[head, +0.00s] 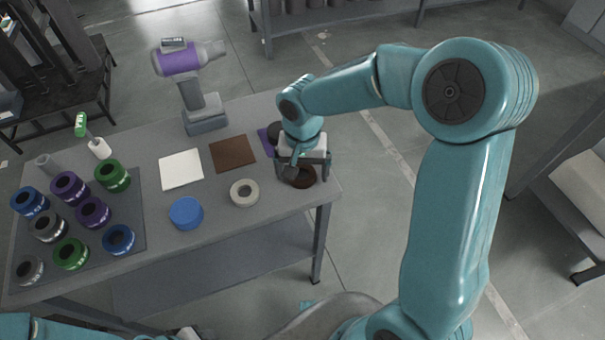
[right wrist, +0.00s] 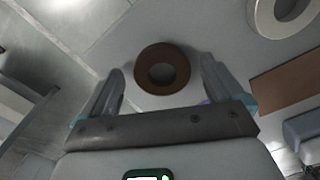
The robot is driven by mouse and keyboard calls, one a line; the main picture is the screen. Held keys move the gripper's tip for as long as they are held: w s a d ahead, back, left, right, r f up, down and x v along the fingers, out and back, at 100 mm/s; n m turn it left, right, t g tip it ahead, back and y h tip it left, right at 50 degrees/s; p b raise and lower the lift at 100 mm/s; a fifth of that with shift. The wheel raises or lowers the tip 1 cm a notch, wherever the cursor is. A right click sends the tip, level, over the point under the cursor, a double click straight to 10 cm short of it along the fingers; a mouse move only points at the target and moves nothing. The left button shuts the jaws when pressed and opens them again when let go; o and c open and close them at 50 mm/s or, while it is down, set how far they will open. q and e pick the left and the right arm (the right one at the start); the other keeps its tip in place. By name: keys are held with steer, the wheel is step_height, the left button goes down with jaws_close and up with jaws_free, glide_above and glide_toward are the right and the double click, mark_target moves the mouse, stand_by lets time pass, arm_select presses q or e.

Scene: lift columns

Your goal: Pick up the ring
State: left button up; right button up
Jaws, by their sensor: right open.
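A dark brown ring (head: 303,185) lies flat near the right end of the grey table (head: 240,235). My right gripper (head: 303,172) is over it, pointing down, and hides part of it in the head view. In the right wrist view the brown ring (right wrist: 142,70) shows whole, between and just beyond the two open fingers (right wrist: 162,80), with nothing held. A pale beige ring (head: 234,195) lies to its left on the table and shows cut off at the top right of the wrist view (right wrist: 258,18). My left gripper's fingers do not show.
A blue disc (head: 186,213), a white square (head: 181,169), a brown square (head: 232,153) and a partly hidden purple square (head: 264,142) lie on the table. Several coloured rolls stand on a dark mat (head: 135,185) at left. A purple-grey device (head: 180,62) stands at the back.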

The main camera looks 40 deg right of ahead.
steer(key=shift+w+f, duration=0.1)
steer(key=shift+f, duration=0.15)
steer(key=c, duration=1.2)
steer(key=shift+r, duration=0.1)
step_height(320, 180, up, 21)
steer(key=p, duration=0.3)
